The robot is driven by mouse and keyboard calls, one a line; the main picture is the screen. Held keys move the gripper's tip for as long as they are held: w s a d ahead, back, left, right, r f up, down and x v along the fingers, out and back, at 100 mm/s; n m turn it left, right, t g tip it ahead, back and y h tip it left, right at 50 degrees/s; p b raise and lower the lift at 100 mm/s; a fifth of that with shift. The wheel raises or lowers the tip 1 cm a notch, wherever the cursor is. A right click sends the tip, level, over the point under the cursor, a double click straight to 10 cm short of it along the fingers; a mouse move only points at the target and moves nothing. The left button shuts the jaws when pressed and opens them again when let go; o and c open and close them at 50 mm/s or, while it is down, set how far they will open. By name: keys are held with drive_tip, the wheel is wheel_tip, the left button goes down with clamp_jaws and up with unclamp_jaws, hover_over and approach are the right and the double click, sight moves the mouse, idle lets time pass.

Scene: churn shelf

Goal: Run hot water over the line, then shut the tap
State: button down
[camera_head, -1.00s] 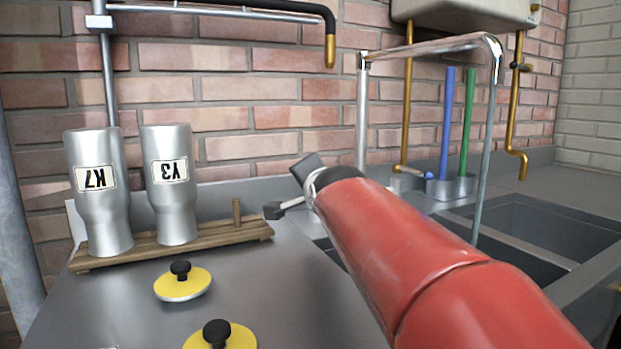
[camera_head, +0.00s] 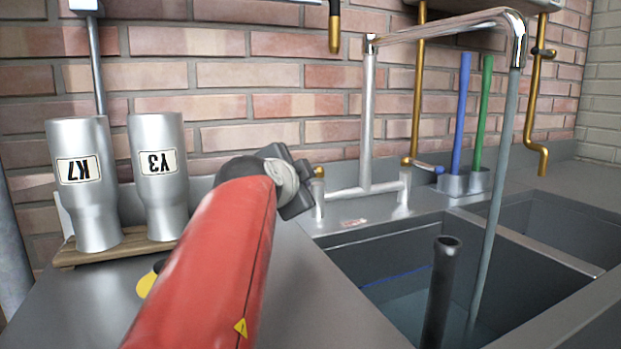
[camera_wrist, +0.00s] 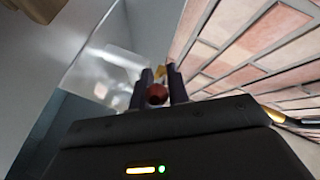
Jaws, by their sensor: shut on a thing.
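The tap's tall metal spout (camera_head: 450,30) arches over the left basin (camera_head: 560,257). A thin grey-blue stream (camera_head: 493,200) falls from it into the basin. Bluish water (camera_head: 400,312) lies in the basin, and a thin blue line (camera_head: 392,277) on the back wall shows just above its surface. My gripper (camera_wrist: 157,88) is shut on a small red knob (camera_wrist: 157,95) in the wrist view. In the head view my gripper (camera_head: 312,190) is at the tap's left valve; its fingertips are mostly hidden. The right valve has a blue-tipped lever (camera_head: 428,167).
A dark upright pipe (camera_head: 441,290) stands in the left basin. Two steel cups, K7 (camera_head: 85,200) and Y3 (camera_head: 160,195), stand on a wooden rack (camera_head: 85,257) at left. Blue (camera_head: 461,115) and green (camera_head: 482,115) rods stand in a holder behind the sink. A brick wall closes the back.

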drive_tip(key=shift+w+a+f+m+g+h, duration=0.1)
drive_tip(key=shift+w+a+m+g+h, duration=0.15)
drive_tip(key=shift+m+h, duration=0.2)
drive_tip(key=shift+s, duration=0.1)
drive_tip(key=c, duration=1.5)
unclamp_jaws()
drive_tip(key=shift+r+p, duration=2.9)
drive_tip(key=shift+r, duration=7.15)
